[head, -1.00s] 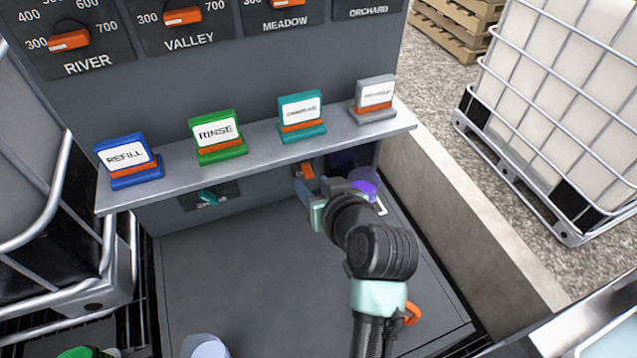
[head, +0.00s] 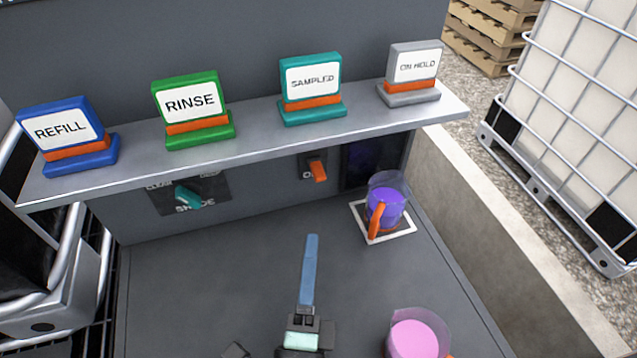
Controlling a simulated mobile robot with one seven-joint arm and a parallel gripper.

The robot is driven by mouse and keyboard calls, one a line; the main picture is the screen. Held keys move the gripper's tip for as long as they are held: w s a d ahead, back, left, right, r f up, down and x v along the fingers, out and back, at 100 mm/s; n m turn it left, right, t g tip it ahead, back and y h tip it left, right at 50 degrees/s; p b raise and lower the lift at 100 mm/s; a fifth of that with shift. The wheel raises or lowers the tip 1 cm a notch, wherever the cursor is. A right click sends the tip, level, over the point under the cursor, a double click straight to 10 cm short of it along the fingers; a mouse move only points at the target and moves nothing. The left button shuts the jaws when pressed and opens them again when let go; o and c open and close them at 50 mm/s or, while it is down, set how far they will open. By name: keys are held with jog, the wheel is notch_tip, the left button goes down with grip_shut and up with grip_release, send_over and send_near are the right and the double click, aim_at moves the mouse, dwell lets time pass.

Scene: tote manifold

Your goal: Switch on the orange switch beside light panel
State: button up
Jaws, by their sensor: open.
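The orange switch (head: 318,171) is a small lever on a dark plate with an "O" mark at its left. It sits on the grey wall under the shelf, with the lever tilted down to the right. The light panel (head: 368,163) is a dark, faintly purplish square just right of the switch, partly hidden by a cup. My gripper (head: 309,268) is low in the head view, below and apart from the switch. One long blue finger shows, pointing up toward the wall; the other finger cannot be made out. Nothing is seen in the gripper.
A shelf (head: 250,147) with blue, green, teal and grey sign stands overhangs the switch. A teal knob (head: 188,196) is at left. A cup of purple liquid (head: 386,200) stands on a white-framed square; a pink cup (head: 416,335) is nearer. The deck between is clear.

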aim_at(318, 181)
jog(key=p+x, duration=0.2)
jog(key=x, duration=1)
jog(key=shift+w, duration=0.25)
grip_shut()
